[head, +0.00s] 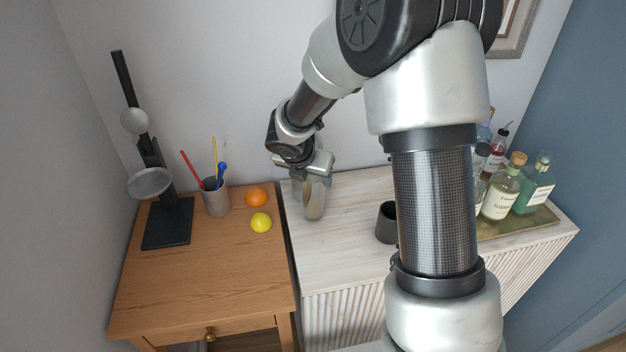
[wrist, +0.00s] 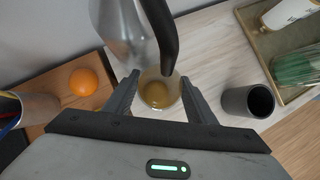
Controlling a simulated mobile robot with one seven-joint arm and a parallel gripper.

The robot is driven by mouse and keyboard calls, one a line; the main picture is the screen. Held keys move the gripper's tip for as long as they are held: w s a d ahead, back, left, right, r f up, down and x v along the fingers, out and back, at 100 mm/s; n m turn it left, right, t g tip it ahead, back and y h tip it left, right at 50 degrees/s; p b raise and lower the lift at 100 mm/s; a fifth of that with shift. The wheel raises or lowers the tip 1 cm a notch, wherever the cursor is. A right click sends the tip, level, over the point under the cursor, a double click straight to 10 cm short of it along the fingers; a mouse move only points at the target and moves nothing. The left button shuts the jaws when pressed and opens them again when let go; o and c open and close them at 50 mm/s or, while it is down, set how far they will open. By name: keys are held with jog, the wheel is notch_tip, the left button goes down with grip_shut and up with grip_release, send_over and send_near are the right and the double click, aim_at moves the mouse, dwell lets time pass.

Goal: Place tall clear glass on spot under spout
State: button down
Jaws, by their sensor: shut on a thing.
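The tall clear glass (wrist: 160,92) shows between my fingers in the wrist view, seen from above, with an amber tint inside. My gripper (wrist: 160,84) is shut on it, one finger on each side. A shiny metal jug (wrist: 122,32) with a black handle (wrist: 163,35) stands right beyond the glass, very close to it. In the head view, my gripper (head: 314,172) is over the left part of the pale cabinet top, and the metal jug (head: 313,199) shows there. The glass cannot be made out in the head view. I cannot clearly tell a spout or a marked spot.
A dark cup (head: 386,224) stands right of the jug. Bottles (head: 501,195) stand on a tray (head: 519,228) farther right. The lower wooden table (head: 211,270) holds an orange (head: 256,197), a lemon (head: 260,222), a pen cup (head: 215,201) and a black stand (head: 168,222).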

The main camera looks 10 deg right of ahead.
jog(key=shift+w+f, duration=0.1)
jog(key=shift+w, duration=0.1)
jog(key=shift+f, duration=0.2)
jog(key=c, duration=0.8)
grip_release()
jog(key=shift+r, duration=0.1)
